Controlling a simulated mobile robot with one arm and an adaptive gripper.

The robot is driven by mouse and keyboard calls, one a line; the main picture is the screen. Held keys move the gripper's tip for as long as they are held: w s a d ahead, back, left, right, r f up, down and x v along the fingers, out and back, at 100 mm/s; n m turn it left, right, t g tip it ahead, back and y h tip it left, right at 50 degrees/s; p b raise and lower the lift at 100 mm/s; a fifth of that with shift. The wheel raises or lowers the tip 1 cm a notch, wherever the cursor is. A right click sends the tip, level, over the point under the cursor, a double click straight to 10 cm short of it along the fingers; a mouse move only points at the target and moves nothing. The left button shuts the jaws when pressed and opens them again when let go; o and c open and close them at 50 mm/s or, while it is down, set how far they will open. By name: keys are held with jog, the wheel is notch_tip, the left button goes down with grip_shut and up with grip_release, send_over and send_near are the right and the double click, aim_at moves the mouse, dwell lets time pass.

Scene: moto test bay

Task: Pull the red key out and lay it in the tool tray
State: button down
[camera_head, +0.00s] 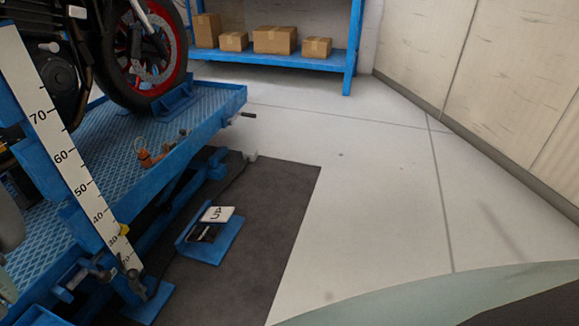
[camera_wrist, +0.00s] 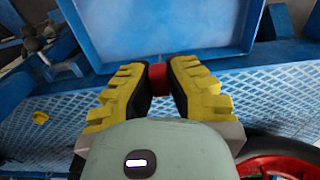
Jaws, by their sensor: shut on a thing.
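In the wrist view, my gripper (camera_wrist: 159,82) has yellow, ribbed fingers with dark pads. They are shut on a small red thing, the red key (camera_wrist: 157,70), which shows only as a short piece between the fingertips. The rest of the key is hidden. A blue tray with a raised rim (camera_wrist: 250,25), which looks like the tool tray, lies just past the fingertips. I cannot tell how high the key is above it. The tray's visible floor looks empty. My gripper is not in the head view.
A motorcycle with a red-rimmed wheel (camera_head: 163,55) stands on a blue lift platform (camera_head: 95,135). A numbered scale (camera_head: 60,150) rises in front. A foot pedal (camera_head: 210,240) sits on the dark mat. Blue shelving with boxes (camera_head: 275,40) stands behind. The floor to the right is clear.

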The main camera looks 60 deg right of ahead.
jog(key=f+b, duration=0.8)
jog(key=f, duration=0.1)
jog(key=s+a+f+b, duration=0.1)
jog(key=f+b, duration=0.3)
jog(key=shift+f, duration=0.35)
jog(key=shift+w+r, duration=0.1)
jog(key=c, duration=1.1)
grip_release()
jog(key=shift+o, duration=0.2)
notch_tip(320, 180, up, 8)
jog(key=shift+d+f, duration=0.15)
jog(key=shift+f, duration=0.1)
